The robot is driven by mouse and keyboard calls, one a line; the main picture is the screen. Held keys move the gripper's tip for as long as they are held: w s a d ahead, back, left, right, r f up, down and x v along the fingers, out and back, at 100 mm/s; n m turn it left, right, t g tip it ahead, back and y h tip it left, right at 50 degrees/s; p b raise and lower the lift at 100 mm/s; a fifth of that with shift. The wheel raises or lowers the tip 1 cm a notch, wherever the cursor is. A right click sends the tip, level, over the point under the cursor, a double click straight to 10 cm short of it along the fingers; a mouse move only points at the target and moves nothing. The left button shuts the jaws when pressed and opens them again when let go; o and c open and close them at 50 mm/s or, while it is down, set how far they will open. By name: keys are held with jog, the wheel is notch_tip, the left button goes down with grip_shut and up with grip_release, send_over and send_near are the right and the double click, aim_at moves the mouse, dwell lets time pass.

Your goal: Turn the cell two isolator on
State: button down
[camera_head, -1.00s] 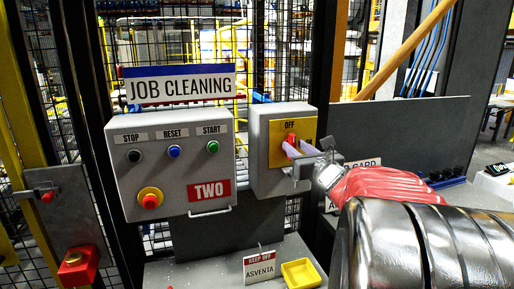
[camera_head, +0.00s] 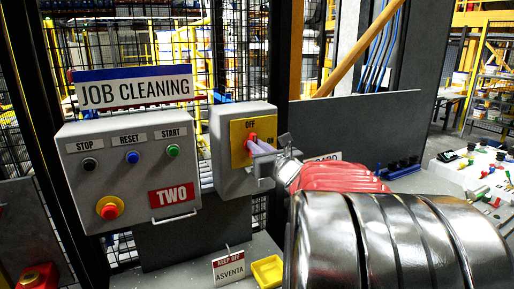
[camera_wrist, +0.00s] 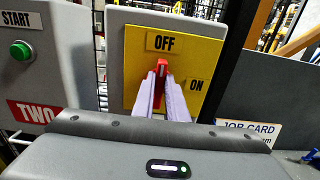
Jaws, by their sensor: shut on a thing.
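The isolator is a grey box (camera_head: 226,165) with a yellow plate (camera_head: 238,157) marked OFF at the top and ON at the right. It stands right of the grey control box labelled TWO. Its red handle (camera_wrist: 163,68) points up toward OFF in the wrist view. My gripper (camera_wrist: 161,75) is shut on the red handle, one pale finger on each side of it. In the head view my gripper (camera_head: 253,144) reaches the handle from the right, and its fingers hide part of the handle and plate.
The control box (camera_head: 130,170) has STOP, RESET and START buttons and a red knob (camera_head: 110,208) on yellow. A grey panel (camera_head: 365,125) stands right. A bench with coloured items is far right.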

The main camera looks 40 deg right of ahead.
jog(key=shift+m, duration=0.4)
jog(key=shift+s+d+f+m, duration=0.1)
jog(key=shift+d+f+m, duration=0.15)
jog(key=shift+m, duration=2.6)
jog(key=shift+s+d+f+m, duration=0.1)
jog(key=shift+d+f+m, duration=0.15)
jog(key=shift+m, duration=2.65)
jog(key=shift+d+f+m, duration=0.15)
jog(key=shift+f+m, duration=0.1)
jog(key=shift+m, duration=2.6)
jog(key=c, duration=1.8)
grip_release()
jog(key=shift+o, duration=0.2)
